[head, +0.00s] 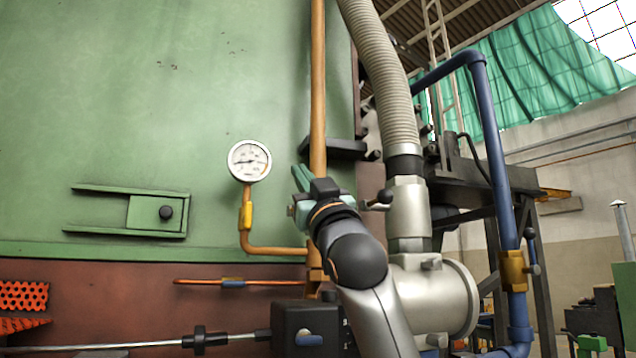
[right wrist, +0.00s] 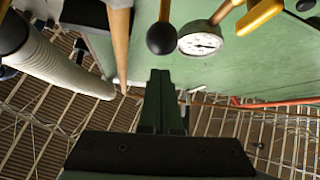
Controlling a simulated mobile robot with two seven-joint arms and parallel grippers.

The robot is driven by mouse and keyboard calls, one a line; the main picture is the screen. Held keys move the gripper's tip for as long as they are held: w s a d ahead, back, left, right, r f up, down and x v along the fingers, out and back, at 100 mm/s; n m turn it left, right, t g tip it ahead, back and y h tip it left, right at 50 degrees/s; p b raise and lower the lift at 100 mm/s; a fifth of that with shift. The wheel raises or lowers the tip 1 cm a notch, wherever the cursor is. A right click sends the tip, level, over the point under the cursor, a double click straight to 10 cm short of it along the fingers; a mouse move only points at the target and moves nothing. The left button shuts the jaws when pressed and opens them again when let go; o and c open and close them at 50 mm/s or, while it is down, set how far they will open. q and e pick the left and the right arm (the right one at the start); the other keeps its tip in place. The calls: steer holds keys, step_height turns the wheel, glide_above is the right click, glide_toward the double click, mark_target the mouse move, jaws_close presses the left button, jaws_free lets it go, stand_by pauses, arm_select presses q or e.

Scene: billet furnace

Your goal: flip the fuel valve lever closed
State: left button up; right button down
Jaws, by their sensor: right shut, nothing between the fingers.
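In the right wrist view, a lever with a black ball knob (right wrist: 162,38) on a brass-coloured stem shows just beyond my right gripper (right wrist: 161,74). A gap in the picture separates the fingertips from the knob; I cannot tell the depth. In the head view my right gripper (head: 301,178) is shut and empty in front of the orange vertical pipe (head: 318,90), right of the gauge. That lever is not clearly visible there, probably hidden behind my gripper. Another black-knobbed handle (head: 385,196) shows right of my gripper. No label tells which is the fuel valve lever. My left gripper is out of view.
A ribbed hose (head: 385,75) and grey fitting (head: 408,215) stand close on the right. A blue pipe (head: 490,140) carries a yellow valve body (head: 513,271). The green furnace wall (head: 150,100) is behind.

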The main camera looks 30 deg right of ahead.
arm_select(q)
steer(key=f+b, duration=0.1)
steer(key=b, duration=0.2)
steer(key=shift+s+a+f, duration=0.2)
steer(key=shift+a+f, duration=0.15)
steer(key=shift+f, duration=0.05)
arm_select(e)
steer(key=v, duration=0.9)
steer(key=shift+s+f, duration=0.25)
steer(key=shift+f, duration=0.1)
